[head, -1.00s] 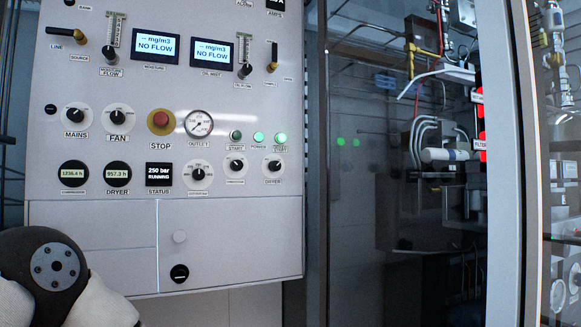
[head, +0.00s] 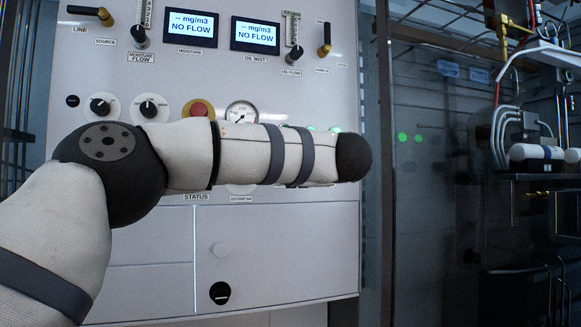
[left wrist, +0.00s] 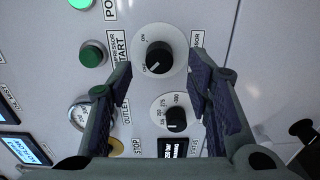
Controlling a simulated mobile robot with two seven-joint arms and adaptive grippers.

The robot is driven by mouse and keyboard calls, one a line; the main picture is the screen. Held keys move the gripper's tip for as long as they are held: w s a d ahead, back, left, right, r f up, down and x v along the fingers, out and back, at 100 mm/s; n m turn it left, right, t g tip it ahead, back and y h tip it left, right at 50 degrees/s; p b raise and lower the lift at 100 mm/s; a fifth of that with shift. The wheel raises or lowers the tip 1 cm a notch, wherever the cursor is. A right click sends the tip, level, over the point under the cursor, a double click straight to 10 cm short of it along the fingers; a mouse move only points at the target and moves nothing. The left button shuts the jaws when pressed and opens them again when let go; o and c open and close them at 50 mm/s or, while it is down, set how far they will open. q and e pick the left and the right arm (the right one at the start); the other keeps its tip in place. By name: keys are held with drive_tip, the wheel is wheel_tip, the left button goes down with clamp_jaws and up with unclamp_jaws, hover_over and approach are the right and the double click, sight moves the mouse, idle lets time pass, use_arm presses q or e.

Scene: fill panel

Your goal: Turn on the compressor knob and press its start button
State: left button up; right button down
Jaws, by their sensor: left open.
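The compressor knob (left wrist: 158,57) is a black knob on a white dial in the left wrist view. Its white mark points toward OFF. The start button (left wrist: 92,54), green in a dark ring, sits left of it beside a START label. My left gripper (left wrist: 161,74) is open, with its fingertips on either side of the knob's dial. I cannot tell whether they touch the panel. In the head view, my left arm crosses the control panel (head: 290,235) and hides the knob, the start button and the gripper. My right gripper is not in view.
Close by are the cut-out knob (left wrist: 176,119), the outlet gauge (left wrist: 79,116) and the status display (left wrist: 172,149). The red stop button (head: 198,108) and fan knob (head: 149,106) lie just above my arm. Glass with pipework behind it (head: 430,200) stands right of the panel.

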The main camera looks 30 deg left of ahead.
use_arm(q)
drive_tip(key=shift+x, duration=1.85)
clamp_jaws()
drive_tip(key=shift+r, duration=0.1)
drive_tip(key=shift+m, duration=9.2)
